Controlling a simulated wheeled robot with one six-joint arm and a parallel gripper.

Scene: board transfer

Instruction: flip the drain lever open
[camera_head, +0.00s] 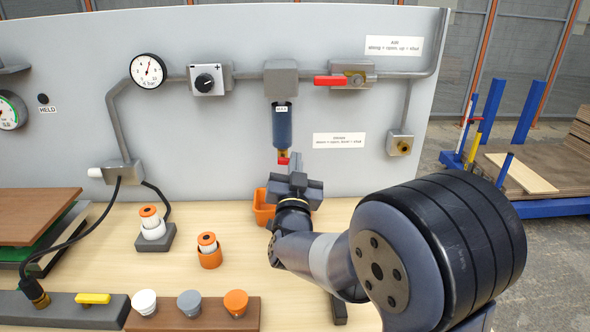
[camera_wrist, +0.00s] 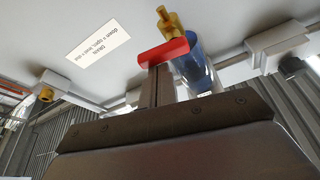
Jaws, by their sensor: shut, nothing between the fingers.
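The red drain lever (camera_head: 283,161) sits at the brass drain fitting (camera_head: 283,153) under the blue filter bowl (camera_head: 282,128). In the wrist view the lever (camera_wrist: 164,52) lies as a bar across the fingertips, beside the brass fitting (camera_wrist: 168,20) and the blue bowl (camera_wrist: 190,68). My gripper (camera_head: 296,160) is shut and empty, just below and to the right of the lever in the head view. Its closed fingers (camera_wrist: 158,72) point at the lever in the wrist view. I cannot tell whether they touch it. My gripper partly hides the lever in the head view.
An orange cup (camera_head: 264,210) stands on the bench below the bowl. A second red lever (camera_head: 331,80) is on the pipe valve above. A drain label (camera_head: 339,140) is on the grey panel. A brass port (camera_head: 403,147) sticks out at the right.

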